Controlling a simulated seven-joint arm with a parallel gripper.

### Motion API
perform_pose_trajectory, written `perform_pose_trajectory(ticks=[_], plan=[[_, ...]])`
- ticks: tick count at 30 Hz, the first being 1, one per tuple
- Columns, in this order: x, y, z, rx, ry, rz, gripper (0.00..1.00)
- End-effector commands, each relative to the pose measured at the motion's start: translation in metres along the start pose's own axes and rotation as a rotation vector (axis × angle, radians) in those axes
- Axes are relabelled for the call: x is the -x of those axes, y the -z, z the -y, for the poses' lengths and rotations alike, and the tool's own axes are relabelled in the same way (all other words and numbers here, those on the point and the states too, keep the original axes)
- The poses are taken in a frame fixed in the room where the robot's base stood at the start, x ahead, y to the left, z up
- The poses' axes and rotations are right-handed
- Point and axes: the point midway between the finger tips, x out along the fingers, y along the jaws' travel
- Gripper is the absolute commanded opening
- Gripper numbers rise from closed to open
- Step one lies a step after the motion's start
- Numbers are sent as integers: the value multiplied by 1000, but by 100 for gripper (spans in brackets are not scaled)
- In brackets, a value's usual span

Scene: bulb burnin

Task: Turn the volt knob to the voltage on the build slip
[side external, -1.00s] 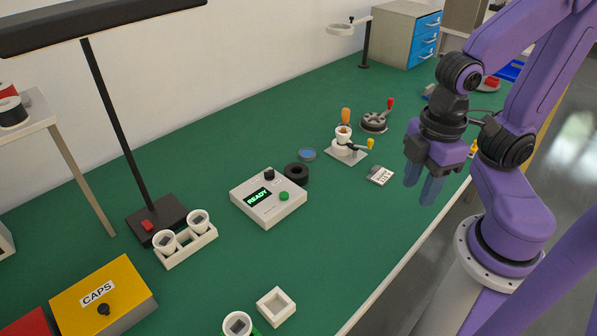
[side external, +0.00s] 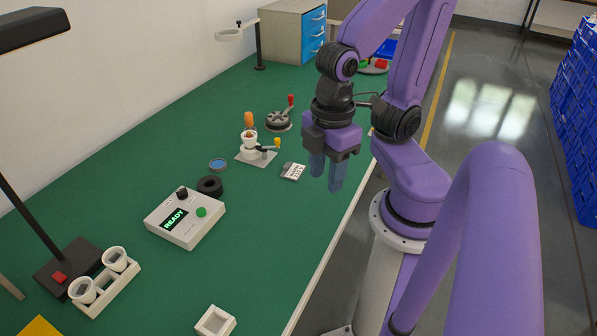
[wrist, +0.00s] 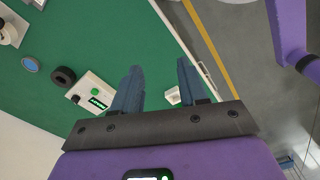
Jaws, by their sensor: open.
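The white tester box (side external: 185,218) stands on the green bench with a lit READY display (side external: 174,219), a black knob (side external: 182,193) and a green button (side external: 201,212). The knob's markings are too small to read. The box also shows in the wrist view (wrist: 103,88). A small card with printed text (side external: 293,171), perhaps the build slip, lies to the right of the box; its text is not legible. My gripper (side external: 326,174) is open and empty, fingers pointing down, above the bench near its front edge. It is well to the right of the box.
A black ring (side external: 210,186) and a blue disc (side external: 218,165) lie behind the box. A holder with two white cups (side external: 108,285) and an empty white tray (side external: 215,322) are nearer. Bench between box and gripper is mostly clear.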

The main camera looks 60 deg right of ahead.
Motion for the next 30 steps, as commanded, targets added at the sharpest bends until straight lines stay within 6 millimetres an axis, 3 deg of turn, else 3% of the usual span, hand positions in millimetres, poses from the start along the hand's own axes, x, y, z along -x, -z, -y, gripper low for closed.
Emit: perform_pose_trajectory(ticks=[17,23,30], plan=[[0,5,-3,-52,6,0,37],[1,34,-24,-354,42,-3,37],[0,78,-65,-837,102,-9,37]])
